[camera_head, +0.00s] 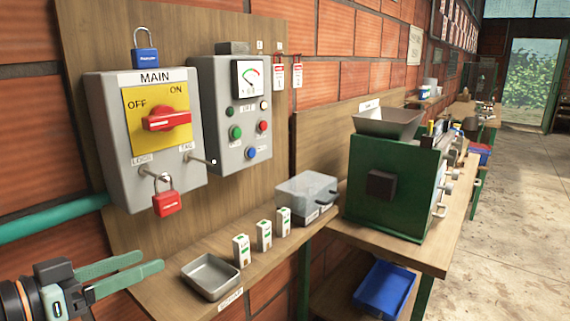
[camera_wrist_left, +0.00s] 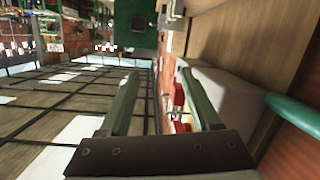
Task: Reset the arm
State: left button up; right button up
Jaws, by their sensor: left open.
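My left gripper (camera_head: 125,276) is at the lower left of the head view, low and left of the wooden shelf. Its two green fingers are apart with nothing between them. In the left wrist view the gripper (camera_wrist_left: 160,85) also shows open, with its fingers reaching toward the scene. It is below the grey MAIN switch box (camera_head: 113,165), apart from it. My right gripper is not in view.
A red padlock (camera_head: 166,202) hangs on the MAIN box and a blue padlock (camera_head: 145,57) is above it. A metal tray (camera_head: 210,277) and several small white boxes (camera_head: 264,235) stand on the shelf. A green machine (camera_head: 385,185) stands right. Floor at right (camera_head: 515,210) is clear.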

pick_arm(q)
jog(key=s+f+n+g+y, duration=0.1)
jog(key=s+f+g+y, duration=0.15)
jog(key=f, duration=0.95)
jog(key=s+f+n+g+y, duration=0.1)
jog(key=s+f+g+y, duration=0.2)
jog(key=f, duration=0.8)
jog(key=s+f+g+y, duration=0.3)
jog(key=s+f+g, duration=0.1)
jog(key=s+f, duration=0.95)
jog(key=w+d+f+t+h+p, duration=0.2)
jog(key=w+d+f+t, duration=0.1)
jog(key=f, duration=0.4)
jog(key=shift+d+n+t, duration=0.3)
jog(key=shift+d+t, duration=0.5)
jog(key=shift+t, duration=0.55)
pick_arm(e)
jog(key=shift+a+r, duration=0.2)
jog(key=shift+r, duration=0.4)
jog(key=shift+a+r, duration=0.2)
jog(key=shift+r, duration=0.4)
